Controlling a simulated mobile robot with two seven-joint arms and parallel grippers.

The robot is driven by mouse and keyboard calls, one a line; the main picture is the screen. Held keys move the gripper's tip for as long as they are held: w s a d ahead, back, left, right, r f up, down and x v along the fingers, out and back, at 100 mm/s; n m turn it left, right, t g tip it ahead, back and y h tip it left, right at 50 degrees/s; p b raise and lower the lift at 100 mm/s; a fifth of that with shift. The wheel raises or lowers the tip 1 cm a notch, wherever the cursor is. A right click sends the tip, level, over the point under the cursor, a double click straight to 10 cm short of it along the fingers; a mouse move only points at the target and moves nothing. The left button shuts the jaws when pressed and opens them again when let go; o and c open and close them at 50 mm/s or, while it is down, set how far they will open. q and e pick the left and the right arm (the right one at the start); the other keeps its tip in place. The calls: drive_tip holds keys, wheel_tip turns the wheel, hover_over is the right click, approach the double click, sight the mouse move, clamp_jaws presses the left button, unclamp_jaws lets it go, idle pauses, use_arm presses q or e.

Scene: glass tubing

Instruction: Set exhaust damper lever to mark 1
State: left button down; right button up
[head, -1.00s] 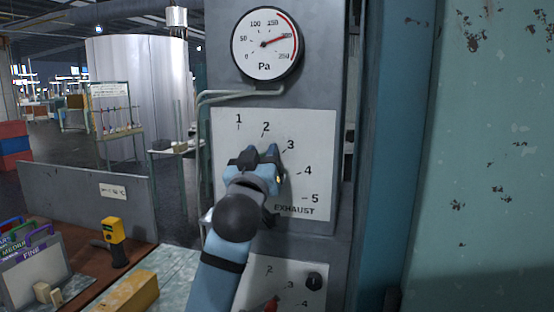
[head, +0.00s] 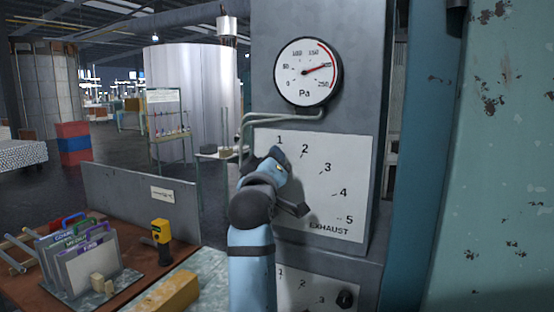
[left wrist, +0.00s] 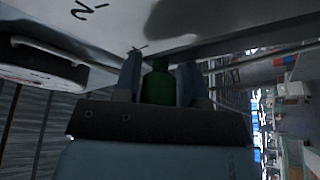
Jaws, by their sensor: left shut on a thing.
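The white exhaust plate (head: 345,165) carries marks 1 to 5 in an arc on a grey column. My left gripper (head: 275,160) is in front of its upper left part, just below mark 1 (head: 280,140). In the left wrist view, my left gripper (left wrist: 160,80) is shut on the green grip of the damper lever (left wrist: 158,82), which sits between its fingers. The lever is hidden behind my gripper in the head view, so its exact alignment with the mark cannot be told. My right gripper is not in view.
A pressure gauge (head: 307,72) with its needle near 200 and a pipe (head: 285,116) sit above the plate. A second numbered plate (head: 300,290) with a dark knob (head: 345,299) is below. A bench (head: 140,262) with a yellow tool (head: 162,240) stands at left.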

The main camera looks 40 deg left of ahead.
use_arm(q)
drive_tip(key=shift+a, duration=0.25)
drive_tip(key=c, duration=0.8)
unclamp_jaws()
drive_tip(key=shift+w, duration=0.1)
drive_tip(key=shift+f, duration=0.15)
